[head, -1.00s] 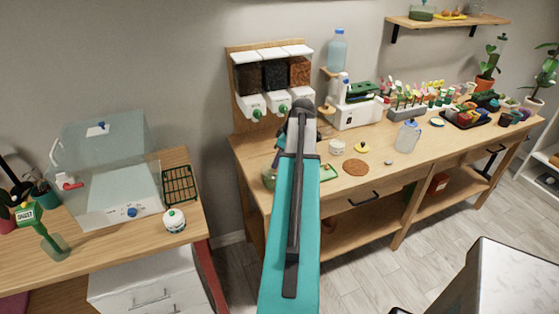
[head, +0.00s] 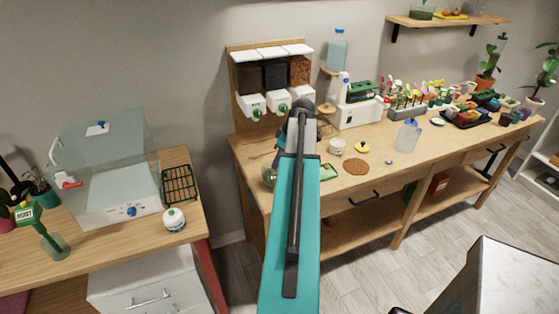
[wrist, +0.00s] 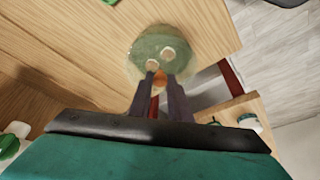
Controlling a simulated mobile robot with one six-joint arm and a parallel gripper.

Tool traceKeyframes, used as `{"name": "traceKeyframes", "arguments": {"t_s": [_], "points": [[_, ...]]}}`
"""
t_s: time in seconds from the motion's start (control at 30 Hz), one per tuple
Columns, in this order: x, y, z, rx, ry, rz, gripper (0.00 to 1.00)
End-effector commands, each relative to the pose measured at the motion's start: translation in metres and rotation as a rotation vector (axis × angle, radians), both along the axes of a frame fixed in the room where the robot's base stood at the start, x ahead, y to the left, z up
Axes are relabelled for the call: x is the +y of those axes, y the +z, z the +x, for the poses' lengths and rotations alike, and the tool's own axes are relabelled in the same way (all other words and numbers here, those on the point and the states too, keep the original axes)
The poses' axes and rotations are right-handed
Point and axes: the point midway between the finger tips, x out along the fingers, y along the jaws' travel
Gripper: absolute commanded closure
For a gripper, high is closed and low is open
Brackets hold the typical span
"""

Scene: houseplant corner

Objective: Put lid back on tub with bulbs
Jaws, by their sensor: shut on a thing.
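In the wrist view, my gripper (wrist: 160,84) has its two dark fingers close together on a small orange knob-like piece, taken to be part of the lid (wrist: 160,79). The rest of the lid is hard to tell from the tub. Right beyond the fingertips is the round, clear greenish tub (wrist: 141,48), with pale bulbs showing inside. Whether lid and tub touch cannot be told. In the head view, the tub (head: 268,177) stands at the bench's left end, partly behind my arm, and my fingers are hidden.
A white tub (head: 337,146), a yellow lid (head: 362,148), a brown round mat (head: 355,167) and a clear jug (head: 408,136) stand right of my arm. Dispensers (head: 274,80) hang behind. A gap separates the bench from the left table (head: 100,250).

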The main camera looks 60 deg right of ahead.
Motion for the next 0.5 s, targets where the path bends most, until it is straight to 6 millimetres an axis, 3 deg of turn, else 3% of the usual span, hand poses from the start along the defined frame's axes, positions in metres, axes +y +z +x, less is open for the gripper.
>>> {"name": "traceKeyframes", "arguments": {"t_s": [0.3, 0.33, 0.43, 0.5], "points": [[-0.0001, 0.0003, -0.0001, 0.000, 0.000, 0.000, 1.00], [-0.0001, 0.0003, -0.0001, 0.000, 0.000, 0.000, 0.78], [-0.0001, 0.0002, -0.0002, 0.000, 0.000, 0.000, 0.61], [-0.0002, 0.0002, -0.0002, 0.000, 0.000, 0.000, 0.61]]}}
